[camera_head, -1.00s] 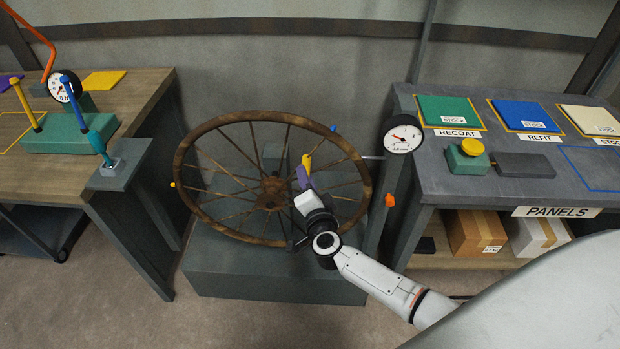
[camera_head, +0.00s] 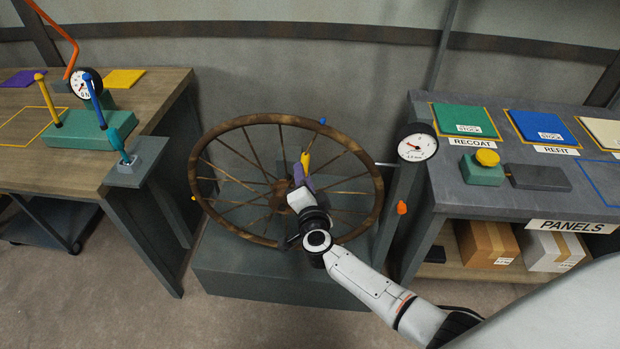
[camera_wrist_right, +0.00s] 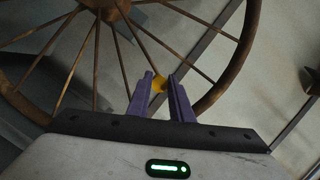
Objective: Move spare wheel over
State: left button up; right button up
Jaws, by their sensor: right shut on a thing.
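A large brown spoked wheel (camera_head: 206,138) stands tilted in front of the wall, above a grey block (camera_head: 275,277). Its rim and spokes fill the top of the right wrist view (camera_wrist_right: 222,95). A small yellow piece (camera_head: 305,158) shows in front of its spokes. My right gripper (camera_head: 304,172) reaches over the wheel's lower front. My left gripper is out of view.
A wooden bench (camera_head: 165,110) with levers stands left. A grey bench (camera_head: 435,195) with panels, a yellow button (camera_head: 487,157) and boxes below stands right.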

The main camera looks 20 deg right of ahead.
jog(key=shift+w+a+r, duration=0.3)
jog(key=shift+w+a, duration=0.05)
jog(key=shift+a, duration=0.2)
jog(key=w+a, duration=0.2)
jog(key=a, duration=0.1)
jog(key=w+a+r+b, duration=0.1)
jog(key=a, duration=0.1)
dwell(0.6)
jog(key=o, duration=0.9)
jog(key=shift+c, duration=0.2)
jog(key=shift+s, duration=0.1)
